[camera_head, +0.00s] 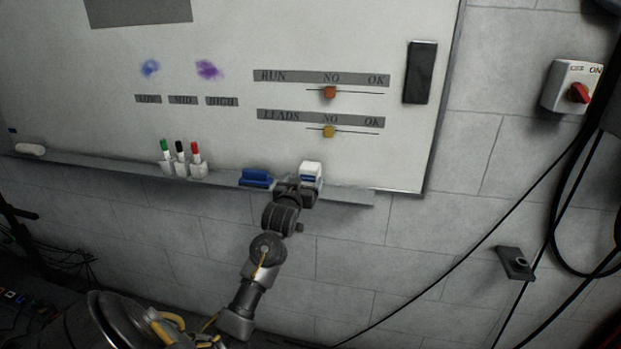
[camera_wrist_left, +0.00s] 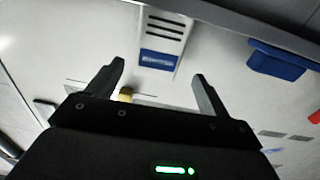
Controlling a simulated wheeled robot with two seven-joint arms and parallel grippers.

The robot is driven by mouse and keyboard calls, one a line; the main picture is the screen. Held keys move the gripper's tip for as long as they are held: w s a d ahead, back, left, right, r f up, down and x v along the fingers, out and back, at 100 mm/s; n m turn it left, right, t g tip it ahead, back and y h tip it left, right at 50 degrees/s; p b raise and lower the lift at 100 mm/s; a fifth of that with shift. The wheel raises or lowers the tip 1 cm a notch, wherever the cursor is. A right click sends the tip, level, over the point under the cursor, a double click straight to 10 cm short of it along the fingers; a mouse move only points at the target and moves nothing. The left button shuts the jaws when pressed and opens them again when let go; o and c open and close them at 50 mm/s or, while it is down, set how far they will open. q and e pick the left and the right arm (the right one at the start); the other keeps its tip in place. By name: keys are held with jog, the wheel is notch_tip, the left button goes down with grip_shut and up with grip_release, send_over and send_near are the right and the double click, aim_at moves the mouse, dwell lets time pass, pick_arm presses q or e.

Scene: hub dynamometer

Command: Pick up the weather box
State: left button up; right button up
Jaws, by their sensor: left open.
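The weather box seems to be the small white box (camera_head: 311,172) with a blue band, standing on the whiteboard ledge right of the blue eraser-like block. In the left wrist view the white box (camera_wrist_left: 163,28) shows dark slots and a blue label. My left gripper (camera_head: 296,188) is at the ledge, just below and in front of the box. In the wrist view the left gripper (camera_wrist_left: 158,72) is open, its fingers spread on either side of the box's line. The box lies ahead, around fingertip level; I cannot tell whether they touch. My right gripper is not in view.
The blue block (camera_head: 257,177) sits on the ledge (camera_head: 226,181) close to the left of my gripper. Several markers (camera_head: 181,160) stand further left. The ledge right of the box is clear. Sliders (camera_head: 330,92) are on the whiteboard above. Black cables hang at right.

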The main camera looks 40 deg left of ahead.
aim_at(308, 176)
pick_arm(q)
jog(key=shift+w+a+r+p, duration=0.1)
jog(key=shift+w+r+p, duration=0.05)
jog(key=shift+w+p, duration=0.2)
jog(key=p+x, duration=0.1)
jog(key=x, duration=0.2)
jog(key=shift+w, duration=0.3)
jog(key=shift+w+a+f+p, duration=0.15)
jog(key=shift+w+f+p, duration=0.15)
jog(key=shift+w, duration=0.1)
jog(key=c, duration=1.1)
jog(key=shift+r, duration=0.1)
jog(key=shift+c, duration=0.8)
